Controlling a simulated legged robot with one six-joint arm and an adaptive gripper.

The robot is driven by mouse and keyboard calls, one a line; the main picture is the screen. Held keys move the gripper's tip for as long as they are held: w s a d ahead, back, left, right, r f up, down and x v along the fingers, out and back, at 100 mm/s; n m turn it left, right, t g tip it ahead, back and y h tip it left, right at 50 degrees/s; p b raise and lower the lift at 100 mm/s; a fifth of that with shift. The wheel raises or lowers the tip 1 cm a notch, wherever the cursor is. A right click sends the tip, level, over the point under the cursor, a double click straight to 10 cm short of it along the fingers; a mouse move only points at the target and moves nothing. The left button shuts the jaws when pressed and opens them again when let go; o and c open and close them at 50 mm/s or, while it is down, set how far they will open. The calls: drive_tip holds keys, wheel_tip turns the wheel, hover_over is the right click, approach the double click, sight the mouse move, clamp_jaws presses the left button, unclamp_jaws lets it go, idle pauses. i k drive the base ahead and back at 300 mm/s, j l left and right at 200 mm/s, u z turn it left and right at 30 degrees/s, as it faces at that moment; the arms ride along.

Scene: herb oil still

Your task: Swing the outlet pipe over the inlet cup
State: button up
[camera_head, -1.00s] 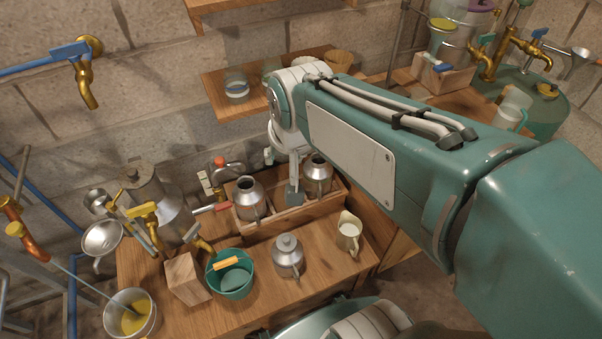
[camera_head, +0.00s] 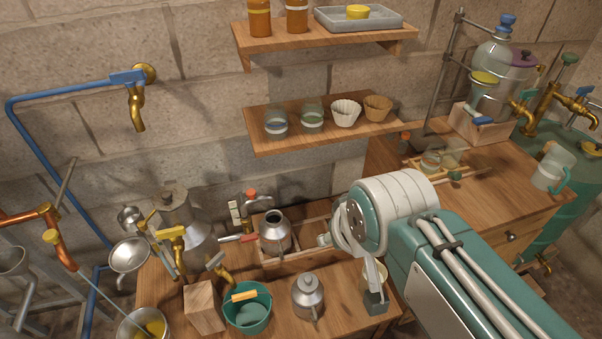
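My gripper (camera_head: 375,302) points down at the bench's right part, far from the pipe. My wrist hides most of it; its opening cannot be seen.
On the bench stand a wood block (camera_head: 205,308), a green bucket (camera_head: 247,312), a lidded steel jug (camera_head: 308,297) and a tray (camera_head: 288,258) holding another jug (camera_head: 275,231). A blue wall pipe (camera_head: 60,88) ends in a brass tap. Shelves hang behind.

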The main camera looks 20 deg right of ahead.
sight(46, 209)
drive_tip(key=k+j+u, duration=0.15)
drive_tip(key=j+u, duration=0.2)
drive_tip(key=k+j+u, duration=0.1)
drive_tip(key=j+u, duration=0.2)
drive_tip(key=k+j+u, duration=0.1)
drive_tip(key=j+u, duration=0.25)
drive_tip(key=i+l+u, duration=0.2)
drive_tip(key=k+l, duration=0.05)
drive_tip(key=l, duration=0.05)
